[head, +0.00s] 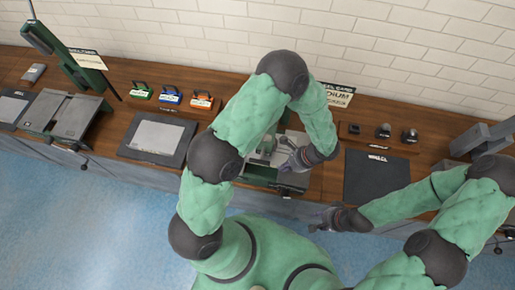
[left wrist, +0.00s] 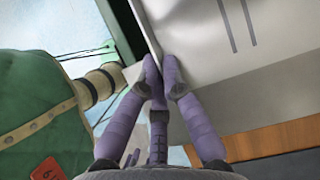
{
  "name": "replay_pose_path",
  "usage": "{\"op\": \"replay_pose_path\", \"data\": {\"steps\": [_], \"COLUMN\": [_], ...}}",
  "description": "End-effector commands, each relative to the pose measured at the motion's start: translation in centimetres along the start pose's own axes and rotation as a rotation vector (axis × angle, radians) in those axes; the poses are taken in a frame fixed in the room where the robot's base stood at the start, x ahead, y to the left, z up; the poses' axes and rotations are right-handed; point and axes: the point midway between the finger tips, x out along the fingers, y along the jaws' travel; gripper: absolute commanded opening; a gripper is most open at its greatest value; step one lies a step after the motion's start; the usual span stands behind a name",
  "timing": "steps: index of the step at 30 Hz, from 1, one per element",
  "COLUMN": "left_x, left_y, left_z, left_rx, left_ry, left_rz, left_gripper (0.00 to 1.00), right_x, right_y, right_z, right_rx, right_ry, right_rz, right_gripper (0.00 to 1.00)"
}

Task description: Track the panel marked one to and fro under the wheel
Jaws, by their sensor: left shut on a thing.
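The light grey panel (left wrist: 205,15) fills the upper right of the left wrist view, with two dark parallel strokes on it. I cannot tell its whole marking. My left gripper (left wrist: 160,72) is shut on the panel's edge; in the head view this gripper (head: 291,150) is at the middle of the bench. The wheel machine (head: 262,172) there is mostly hidden behind my left arm, so I cannot see where the panel meets the wheel. My right gripper (head: 326,224) is in front of the bench, away from the panel; its fingers are too small to read.
A grey sheet (head: 158,137) lies on a dark mat left of my left arm. Behind it are green, blue and orange blocks (head: 172,97). A dark mat (head: 376,176) and small dark pieces (head: 383,131) are on the right. Another machine (head: 68,60) stands at the far left.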

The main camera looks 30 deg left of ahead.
Motion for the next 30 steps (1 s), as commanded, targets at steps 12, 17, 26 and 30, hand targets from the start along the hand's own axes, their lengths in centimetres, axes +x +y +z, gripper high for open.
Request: {"op": "replay_pose_path", "data": {"steps": [12,17,26,30], "left_x": [1.0,1.3,1.8,1.8], "left_y": [0.1,0.1,0.1,0.1], "left_z": [1.6,2.2,3.2,3.3], "left_rx": [0.000,0.000,-0.001,0.000], "left_ry": [-0.001,-0.001,0.000,-0.001], "left_rz": [0.002,0.001,0.001,0.001], "left_gripper": [0.00,0.00,0.00,0.00], "right_x": [0.4,0.6,0.8,0.8], "right_y": [0.1,0.2,0.3,0.3], "right_z": [0.0,0.0,0.0,0.0], "right_rx": [0.000,0.000,0.000,0.000], "right_ry": [0.000,0.000,0.000,0.000], "right_rz": [0.000,0.000,0.000,0.000], "right_gripper": [0.38,0.38,0.38,0.38]}}
